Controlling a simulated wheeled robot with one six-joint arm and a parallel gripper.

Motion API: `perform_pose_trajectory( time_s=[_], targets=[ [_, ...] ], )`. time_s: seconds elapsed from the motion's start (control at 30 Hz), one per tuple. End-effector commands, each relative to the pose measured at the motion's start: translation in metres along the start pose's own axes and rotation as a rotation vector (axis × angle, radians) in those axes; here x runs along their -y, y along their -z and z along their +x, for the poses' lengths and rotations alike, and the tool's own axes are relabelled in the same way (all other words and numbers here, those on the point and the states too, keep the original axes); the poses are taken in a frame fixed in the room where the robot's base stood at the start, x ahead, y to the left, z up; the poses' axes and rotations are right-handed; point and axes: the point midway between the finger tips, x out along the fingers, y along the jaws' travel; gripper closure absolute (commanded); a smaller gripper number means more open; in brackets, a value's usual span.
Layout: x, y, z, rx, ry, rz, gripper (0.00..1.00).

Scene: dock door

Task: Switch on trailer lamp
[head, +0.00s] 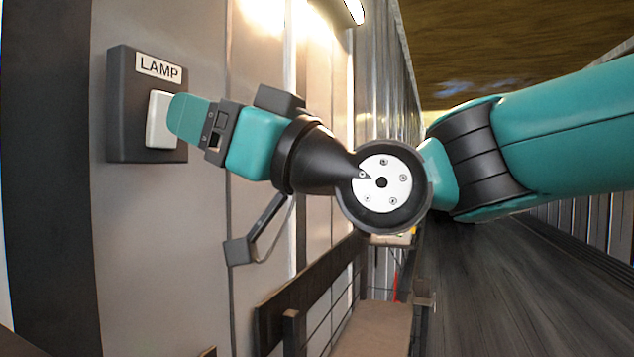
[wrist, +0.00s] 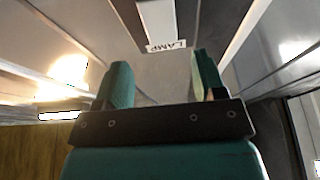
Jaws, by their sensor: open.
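A dark switch box (head: 119,125) with a white label (head: 158,67) reading LAMP is on the wall at the left in the head view. Its pale rocker (head: 157,122) faces right. My gripper (head: 188,118) is in front of the rocker, and the near finger covers its right edge. I cannot tell whether it touches. In the wrist view my gripper (wrist: 162,62) is open, with two teal fingers apart and nothing between them. The LAMP label (wrist: 166,47) shows upside down beyond the fingertips, with the pale rocker (wrist: 158,18) above it.
A dark bracket with a small block (head: 240,250) sticks out from the wall below my gripper. A dark rail (head: 305,285) runs along the wall lower down. A bright light fixture (head: 354,11) is at the top. The dark floor (head: 500,290) at the right is clear.

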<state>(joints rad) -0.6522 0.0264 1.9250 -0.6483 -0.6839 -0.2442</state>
Motion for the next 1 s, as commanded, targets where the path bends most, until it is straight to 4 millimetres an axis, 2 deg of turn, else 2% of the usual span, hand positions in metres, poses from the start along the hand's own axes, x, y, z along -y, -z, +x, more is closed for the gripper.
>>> perform_pose_trajectory(
  time_s=[0.03,0.2,0.43,0.63,1.0],
  targets=[
    [-0.001,-0.005,-0.017,-0.002,-0.004,-0.002,0.36],
    [-0.003,-0.005,-0.061,-0.003,-0.007,-0.004,0.36],
    [-0.004,-0.003,-0.107,-0.002,-0.008,-0.004,0.36],
    [-0.002,-0.001,-0.123,-0.002,-0.004,-0.002,0.36],
    [-0.002,0.001,-0.124,-0.002,-0.003,-0.001,0.36]
  ],
)
